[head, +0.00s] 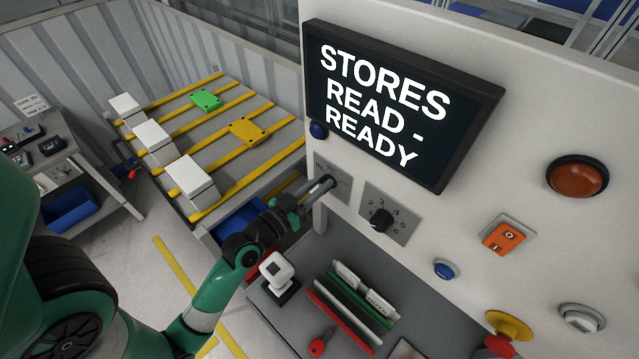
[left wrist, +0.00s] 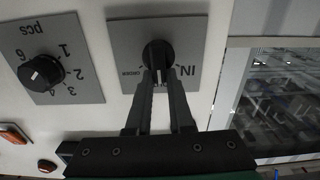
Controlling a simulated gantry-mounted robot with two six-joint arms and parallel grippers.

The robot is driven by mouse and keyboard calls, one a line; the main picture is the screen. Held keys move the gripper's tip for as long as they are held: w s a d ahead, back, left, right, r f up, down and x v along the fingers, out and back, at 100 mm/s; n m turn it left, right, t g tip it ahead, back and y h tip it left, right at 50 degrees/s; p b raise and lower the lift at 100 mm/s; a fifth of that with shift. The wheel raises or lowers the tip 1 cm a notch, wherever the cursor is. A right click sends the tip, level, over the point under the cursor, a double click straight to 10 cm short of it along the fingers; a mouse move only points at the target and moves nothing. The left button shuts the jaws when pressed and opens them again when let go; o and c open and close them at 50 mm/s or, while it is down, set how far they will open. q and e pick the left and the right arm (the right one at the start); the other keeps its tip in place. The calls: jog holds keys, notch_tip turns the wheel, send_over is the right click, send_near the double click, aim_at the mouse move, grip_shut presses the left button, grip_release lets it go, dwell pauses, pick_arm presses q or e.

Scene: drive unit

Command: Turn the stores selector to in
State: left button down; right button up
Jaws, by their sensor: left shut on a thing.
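The stores selector is a black round knob (left wrist: 158,54) on a grey plate (left wrist: 122,42) in the left wrist view, where the picture is upside down. The plate carries the lettering "IN" on the right and smaller "ORDER" lettering on the left. The knob's pale mark lies between my fingers, pointing to neither word as far as I can tell. My left gripper (left wrist: 160,80) is shut on the knob. In the head view my left gripper (head: 328,184) reaches the selector plate (head: 342,190) below the screen and hides most of the knob. My right gripper is not in view.
The screen (head: 400,105) reads "STORES READ - READY". A numbered "pcs" dial (head: 381,220) sits right of the selector. An orange switch (head: 502,238), a blue button (head: 447,270) and a red-yellow emergency stop (head: 505,335) are further right. A scanner (head: 277,268) stands below.

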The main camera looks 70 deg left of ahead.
pick_arm(q)
jog(key=n, duration=0.4)
jog(key=a+n+p, duration=0.1)
jog(key=n, duration=0.1)
jog(key=shift+s+f, duration=0.1)
jog(key=shift+s, duration=0.15)
jog(key=n, duration=0.5)
jog(key=shift+s+a+f+p, duration=0.1)
jog(key=shift+a+f+p, duration=0.15)
jog(key=shift+f+p, duration=0.1)
jog(key=shift+n, duration=0.3)
jog(key=c, duration=0.8)
grip_release()
jog(key=b+v, duration=0.5)
jog(key=v, duration=0.6)
jog(key=shift+s+d+b, duration=0.15)
jog(key=shift+s+b, duration=0.15)
